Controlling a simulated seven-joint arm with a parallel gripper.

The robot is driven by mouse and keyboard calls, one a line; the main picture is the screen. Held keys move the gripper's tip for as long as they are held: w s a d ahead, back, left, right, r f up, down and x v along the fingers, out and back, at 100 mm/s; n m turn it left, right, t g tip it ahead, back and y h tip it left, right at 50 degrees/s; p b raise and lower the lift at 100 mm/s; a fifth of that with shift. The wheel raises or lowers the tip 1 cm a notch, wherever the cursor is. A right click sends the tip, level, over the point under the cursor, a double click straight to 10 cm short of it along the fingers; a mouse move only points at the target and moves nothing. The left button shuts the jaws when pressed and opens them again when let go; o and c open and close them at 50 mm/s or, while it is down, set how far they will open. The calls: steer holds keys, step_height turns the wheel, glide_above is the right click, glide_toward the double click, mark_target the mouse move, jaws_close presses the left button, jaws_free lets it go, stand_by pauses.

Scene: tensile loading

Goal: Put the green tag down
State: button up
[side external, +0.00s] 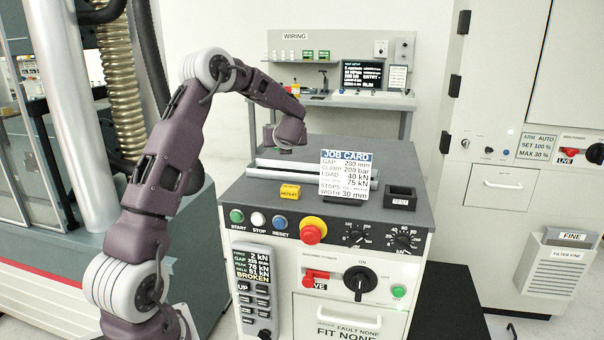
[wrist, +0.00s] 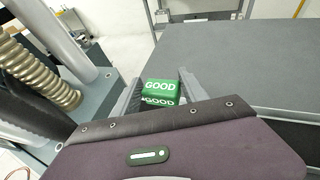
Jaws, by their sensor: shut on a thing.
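The green tag (wrist: 160,86), a small block with GOOD in white letters, sits between the two grey fingers of my gripper (wrist: 160,80) in the wrist view. My gripper is shut on it. In the side external view my gripper (side external: 272,138) is at the back left of the console's grey top (side external: 400,160), above it. The tag is small and hard to make out there. In the wrist view the grey top lies to the right of the fingers, and the tag is near its left edge.
A job card (side external: 345,175) stands on the console top. A yellow block (side external: 290,191) and a small black holder (side external: 400,198) are near the front. Pale rails (side external: 275,174) lie at left. A red stop button (side external: 313,232) sticks up in front. The back right top is clear.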

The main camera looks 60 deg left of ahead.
step_height(320, 180, down, 8)
steer(key=shift+r, duration=0.15)
steer(key=shift+f, duration=0.2)
steer(key=o, duration=1.1)
steer(key=shift+c, duration=0.2)
steer(key=v, duration=1.2)
steer(key=shift+a+r, duration=0.15)
steer(key=shift+r, duration=0.15)
steer(key=s+d+r+n+g+h, duration=0.1)
steer(key=s+d+r+n, duration=0.2)
steer(key=s+d+n, duration=0.15)
steer(key=s+d+r+n+g, duration=0.1)
steer(key=s+d+r+n, duration=0.2)
steer(key=s+d, duration=0.15)
steer(key=s+d+n+t+h, duration=0.1)
steer(key=s+d+n+h, duration=0.4)
steer(key=d, duration=0.8)
steer(key=s+d+n+t+h, duration=0.1)
steer(key=s+d+n+h, duration=0.5)
steer(key=s+d+n, duration=0.4)
steer(key=s+d, duration=0.2)
steer(key=shift+d+h, duration=0.3)
steer(key=shift+d, duration=0.05)
steer(key=shift+s+f, duration=0.1)
